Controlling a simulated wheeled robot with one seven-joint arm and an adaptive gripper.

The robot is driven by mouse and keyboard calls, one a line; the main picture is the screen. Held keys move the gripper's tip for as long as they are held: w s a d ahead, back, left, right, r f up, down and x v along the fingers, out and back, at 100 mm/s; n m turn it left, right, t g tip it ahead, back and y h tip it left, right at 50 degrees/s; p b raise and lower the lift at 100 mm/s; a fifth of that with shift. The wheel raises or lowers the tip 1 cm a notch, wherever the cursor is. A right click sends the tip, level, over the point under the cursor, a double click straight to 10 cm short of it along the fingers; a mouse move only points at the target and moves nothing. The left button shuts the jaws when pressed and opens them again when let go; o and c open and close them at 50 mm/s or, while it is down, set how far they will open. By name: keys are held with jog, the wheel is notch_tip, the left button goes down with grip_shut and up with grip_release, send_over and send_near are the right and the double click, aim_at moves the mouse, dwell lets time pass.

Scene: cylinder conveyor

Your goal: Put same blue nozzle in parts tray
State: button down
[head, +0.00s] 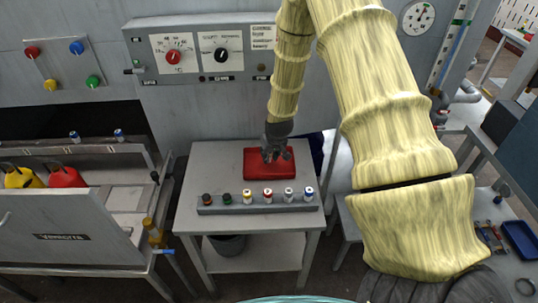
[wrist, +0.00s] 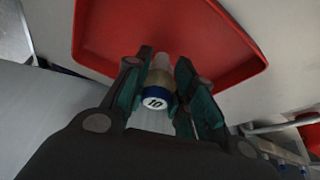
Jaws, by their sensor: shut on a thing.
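My gripper (head: 275,155) is over the red parts tray (head: 251,173) on the grey table. In the wrist view my gripper (wrist: 160,78) is shut on a blue-banded nozzle (wrist: 156,98) with a white end marked with a number, and its pale tip points toward the tray (wrist: 112,30). The held nozzle is not clearly visible in the head view. I cannot tell whether its tip touches the tray floor. The visible tray floor looks empty.
A grey rack (head: 257,208) with several colour-banded nozzles stands in front of the tray, with another blue-banded one (head: 309,193) at its right end. A conveyor at left carries two blue-topped cylinders (head: 119,135). A control panel (head: 205,50) stands behind.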

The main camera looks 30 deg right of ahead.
jog(key=shift+f, duration=0.5)
jog(key=shift+f, duration=0.15)
jog(key=c, duration=1.2)
grip_release()
jog(key=shift+r, duration=0.25)
jog(key=shift+b+v, duration=1.2)
jog(key=shift+v, duration=4.7)
jog(key=shift+s, duration=0.1)
